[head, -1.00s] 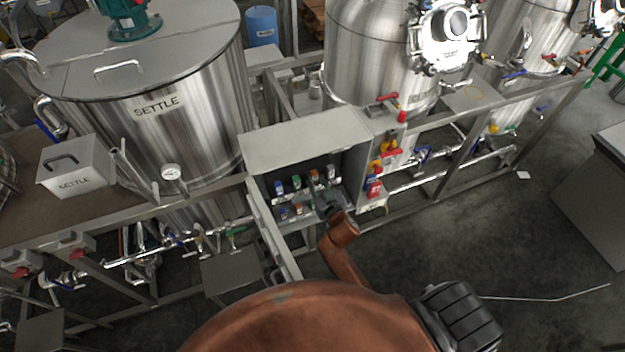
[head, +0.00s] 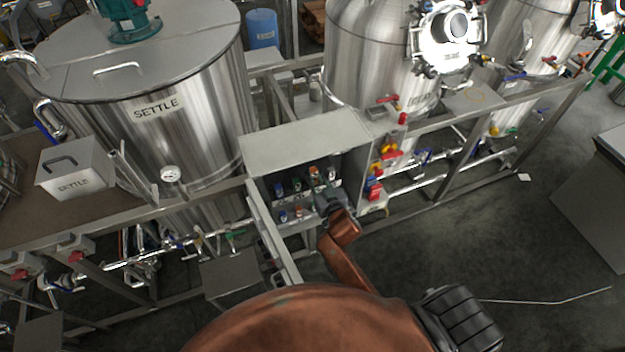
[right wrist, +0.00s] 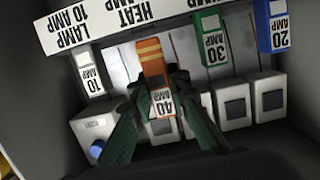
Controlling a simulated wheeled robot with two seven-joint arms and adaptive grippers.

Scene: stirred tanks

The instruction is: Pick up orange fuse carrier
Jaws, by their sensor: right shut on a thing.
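The orange fuse carrier (right wrist: 154,68) has yellow bands and a white "40 AMP" label in the right wrist view. It shows small in the open grey cabinet (head: 305,140) in the head view (head: 314,171). My right gripper (right wrist: 158,100) is shut on it, with one dark green finger on each side of its labelled end. I cannot tell whether the carrier is still seated in its slot. In the head view my right gripper (head: 325,195) reaches into the cabinet front. My left gripper is not in view.
A white 10 AMP carrier (right wrist: 89,78), a green 30 AMP carrier (right wrist: 212,42) and a blue 20 AMP carrier (right wrist: 275,28) stand in the same row. A label strip (right wrist: 130,18) and pale blocks (right wrist: 232,105) lie close by. The cabinet's open door (head: 272,232) is at its left.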

